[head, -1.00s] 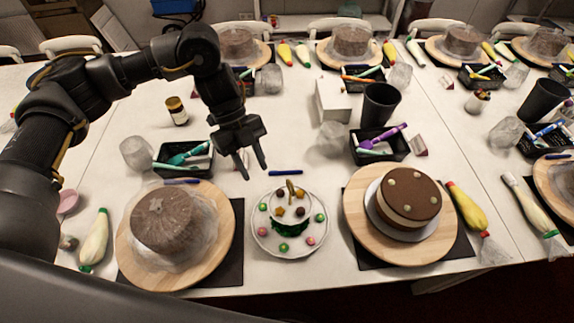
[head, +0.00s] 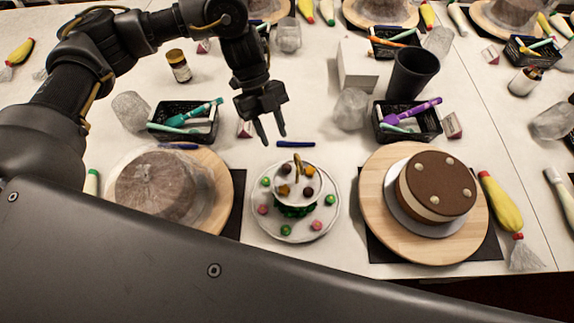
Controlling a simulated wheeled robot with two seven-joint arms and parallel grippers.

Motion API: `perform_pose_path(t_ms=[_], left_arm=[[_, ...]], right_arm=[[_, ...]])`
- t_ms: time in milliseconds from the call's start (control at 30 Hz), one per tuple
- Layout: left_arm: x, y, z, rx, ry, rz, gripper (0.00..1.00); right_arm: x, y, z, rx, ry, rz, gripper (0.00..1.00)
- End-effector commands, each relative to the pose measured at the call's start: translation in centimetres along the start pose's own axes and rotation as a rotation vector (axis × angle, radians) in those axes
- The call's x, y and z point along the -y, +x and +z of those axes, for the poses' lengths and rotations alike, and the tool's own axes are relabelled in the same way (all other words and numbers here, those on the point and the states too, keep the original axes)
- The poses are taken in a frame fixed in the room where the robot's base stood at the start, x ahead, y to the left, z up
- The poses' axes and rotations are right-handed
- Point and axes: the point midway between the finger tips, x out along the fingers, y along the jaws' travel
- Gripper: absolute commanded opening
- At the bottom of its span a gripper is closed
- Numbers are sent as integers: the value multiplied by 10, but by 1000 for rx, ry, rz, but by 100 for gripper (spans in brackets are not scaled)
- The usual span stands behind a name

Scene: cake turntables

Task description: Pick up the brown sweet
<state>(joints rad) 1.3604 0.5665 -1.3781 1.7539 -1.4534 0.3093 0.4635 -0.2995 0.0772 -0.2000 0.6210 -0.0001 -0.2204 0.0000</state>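Two dark brown sweets (head: 307,170) sit on the small upper tier of a white two-tier stand (head: 251,226), beside golden-orange sweets (head: 283,190); I cannot tell which dark one the task means. The second dark one (head: 308,191) looks slightly reddish. The lower tier carries several green, pink and red sweets. A gold handle (head: 297,164) rises from the upper tier. My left gripper (head: 274,138) is open and empty, fingers pointing down, appearing just behind the stand and apart from it. My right gripper is not in view.
A chocolate cake (head: 436,184) on a wooden turntable (head: 377,190) stands right of the sweets, a wrapped cake (head: 155,184) to the left. A blue pen (head: 295,144) lies behind the stand. Black baskets of tools (head: 407,135) and a black cup (head: 411,75) stand farther back.

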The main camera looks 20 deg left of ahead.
Motion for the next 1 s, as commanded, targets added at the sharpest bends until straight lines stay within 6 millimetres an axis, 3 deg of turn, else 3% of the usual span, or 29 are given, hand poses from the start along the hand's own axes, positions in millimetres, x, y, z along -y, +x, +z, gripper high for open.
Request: perform_pose_path(t_ms=[200, 467, 667, 800, 1000], left_arm=[[-1, 30, -1, -1, -1, 2, 35], [0, 39, -1, -1, -2, 0, 35], [2, 63, -6, -3, -2, 3, 35], [2, 82, -4, -2, -2, 2, 35], [3, 89, -3, -1, -1, -2, 35]], right_arm=[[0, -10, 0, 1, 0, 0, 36], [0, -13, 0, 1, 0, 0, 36], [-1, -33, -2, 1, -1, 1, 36], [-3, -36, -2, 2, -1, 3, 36], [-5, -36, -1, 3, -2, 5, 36]])
